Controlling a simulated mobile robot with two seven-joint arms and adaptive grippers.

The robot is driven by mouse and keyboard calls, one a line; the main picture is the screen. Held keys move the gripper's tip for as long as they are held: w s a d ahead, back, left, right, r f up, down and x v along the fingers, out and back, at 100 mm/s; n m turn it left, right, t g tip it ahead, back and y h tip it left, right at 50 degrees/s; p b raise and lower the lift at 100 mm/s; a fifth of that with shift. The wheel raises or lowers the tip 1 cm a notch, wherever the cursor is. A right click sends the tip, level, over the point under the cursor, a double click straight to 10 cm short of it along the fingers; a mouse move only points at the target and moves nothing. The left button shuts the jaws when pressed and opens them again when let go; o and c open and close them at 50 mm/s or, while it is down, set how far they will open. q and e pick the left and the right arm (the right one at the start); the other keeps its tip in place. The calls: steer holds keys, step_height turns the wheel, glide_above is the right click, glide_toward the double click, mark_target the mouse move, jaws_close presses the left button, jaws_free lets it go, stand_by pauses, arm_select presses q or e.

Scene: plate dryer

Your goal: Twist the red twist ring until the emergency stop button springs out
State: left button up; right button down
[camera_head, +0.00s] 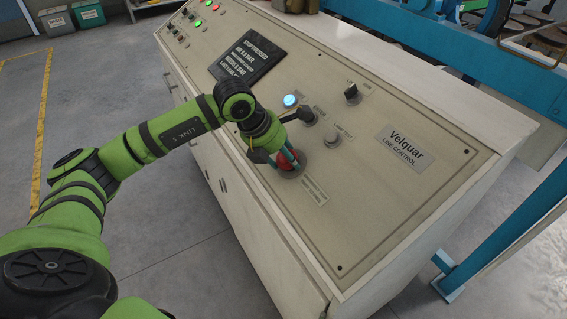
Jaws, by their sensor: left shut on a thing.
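The red twist ring of the emergency stop button (285,163) sits on the sloped cream control panel (375,195), in the lower middle of the panel. My left gripper (288,160) has come down over it from the upper left, and its fingers are shut on the red ring, one on either side. The fingers cover part of the ring, so how far the button stands out cannot be told. A dark round base shows around the ring. My right gripper is not in view.
Close by on the panel are a lit blue button (290,100), a grey button (331,135) and a black selector switch (351,92). A dark display (247,58) lies farther up. Blue frame posts (510,225) stand at the right.

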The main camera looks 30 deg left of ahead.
arm_select(q)
steer(key=shift+r+m+b, duration=0.1)
steer(key=shift+m+b, duration=0.95)
steer(key=shift+m, duration=0.25)
steer(key=o, duration=1.1)
steer(key=shift+o, duration=0.4)
steer(key=shift+w+d, duration=0.15)
steer(key=shift+r, duration=0.1)
steer(key=v, duration=1.1)
steer(key=shift+s+r, duration=0.25)
steer(key=shift+r, duration=0.05)
